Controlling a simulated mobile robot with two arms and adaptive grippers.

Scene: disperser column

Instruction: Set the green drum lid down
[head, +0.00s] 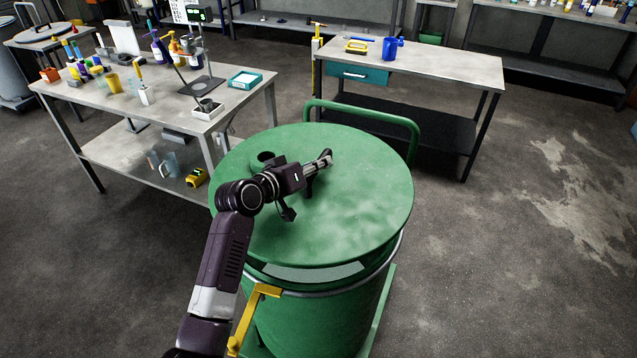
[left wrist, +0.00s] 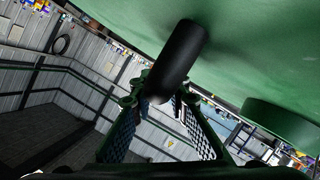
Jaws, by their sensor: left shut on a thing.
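The green drum lid (head: 365,205) is a large round disc over the green drum (head: 315,320). A gap shows between the lid's near edge and the drum's metal rim, so the lid sits above the rim on that side; the far side is hidden. My left gripper (head: 322,163) is over the top of the lid, shut on its dark handle. In the left wrist view the black handle (left wrist: 180,55) lies between the fingers, close to the lid's green surface (left wrist: 250,45). My right gripper is in neither view.
The drum stands on a green trolley with a push handle (head: 365,112) behind it. A yellow part (head: 247,318) is at the drum's near left. A cluttered bench (head: 235,100) stands left, another table (head: 450,68) behind. The floor at right is clear.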

